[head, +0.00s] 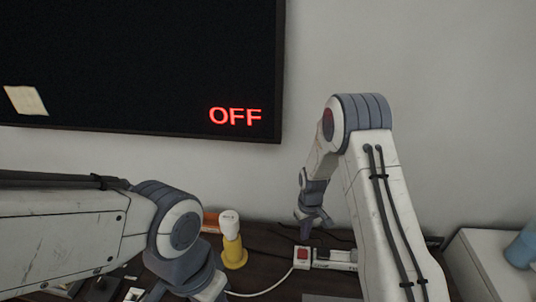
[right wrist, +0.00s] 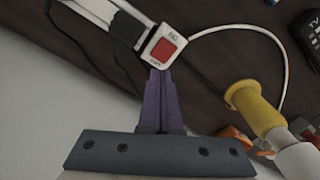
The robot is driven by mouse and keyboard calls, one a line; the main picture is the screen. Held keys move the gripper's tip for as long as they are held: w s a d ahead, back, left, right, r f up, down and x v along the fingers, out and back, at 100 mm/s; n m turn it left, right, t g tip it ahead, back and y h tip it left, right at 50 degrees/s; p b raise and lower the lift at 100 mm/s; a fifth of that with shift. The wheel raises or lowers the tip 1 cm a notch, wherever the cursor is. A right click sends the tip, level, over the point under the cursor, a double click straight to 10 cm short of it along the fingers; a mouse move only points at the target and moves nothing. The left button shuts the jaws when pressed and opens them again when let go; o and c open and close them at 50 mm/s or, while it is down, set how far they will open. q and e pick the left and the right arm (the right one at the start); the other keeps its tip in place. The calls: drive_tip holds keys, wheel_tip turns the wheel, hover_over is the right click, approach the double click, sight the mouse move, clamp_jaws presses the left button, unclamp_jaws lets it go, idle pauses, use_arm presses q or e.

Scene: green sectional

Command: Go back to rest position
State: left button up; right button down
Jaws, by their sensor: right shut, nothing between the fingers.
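My right gripper (head: 316,222) hangs over the back of the dark table, and its arm comes in from the right. In the right wrist view its purple fingers (right wrist: 160,95) are together and hold nothing. Their tips appear close to the red switch (right wrist: 163,50) of a white power strip; I cannot tell if they touch it. In the head view the power strip (head: 335,260) lies just below the gripper. My left arm comes in from the left, bent downward at the bottom edge. Its fingers are outside the picture.
A wall screen (head: 140,60) shows red "OFF". A yellow and white bottle-like object (head: 233,245) stands between the arms, with an orange item (head: 210,222) behind it. A white cable (head: 262,292) crosses the table. A white cabinet (head: 485,262) with a blue object (head: 522,248) stands at right.

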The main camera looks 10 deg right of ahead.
drive_tip(key=s+a+r+n, duration=0.1)
drive_tip(key=s+a+r, duration=0.4)
drive_tip(key=a+r, duration=0.25)
drive_tip(key=s+a+r+n, duration=0.1)
drive_tip(key=s+a+r, duration=0.5)
drive_tip(key=r, duration=0.3)
drive_tip(key=s+a+r+n, duration=0.1)
drive_tip(key=s+r, duration=0.2)
drive_tip(key=s, duration=0.6)
drive_tip(key=s+a+r+n+y, duration=0.1)
drive_tip(key=s+r, duration=0.3)
drive_tip(key=s, duration=0.5)
drive_tip(key=shift+s, duration=0.15)
